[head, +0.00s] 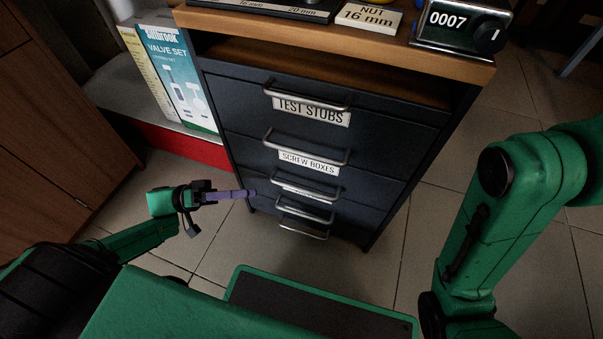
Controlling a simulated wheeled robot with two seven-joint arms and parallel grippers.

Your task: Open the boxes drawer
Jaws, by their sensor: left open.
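A dark drawer cabinet (395,165) with a wooden top stands in the middle of the head view. Its drawers look shut. The drawer labelled "SCREW BOXES" (350,178) is below the one labelled "TEST STUBS" (390,130). It has a metal bar handle (305,150) above its label. My left gripper (248,194) is open and empty, to the left of the lower handles and lower in the picture than the SCREW BOXES handle. Its purple fingers point right towards the cabinet. It seems to hold nothing. My right arm shows at the right, but its gripper is out of view.
Lower drawer handles (303,210) sit under the boxes drawer; their labels are hard to read. A "VALVE SET" box (180,80) stands on a ledge at the left. Tiled floor right of the cabinet is clear.

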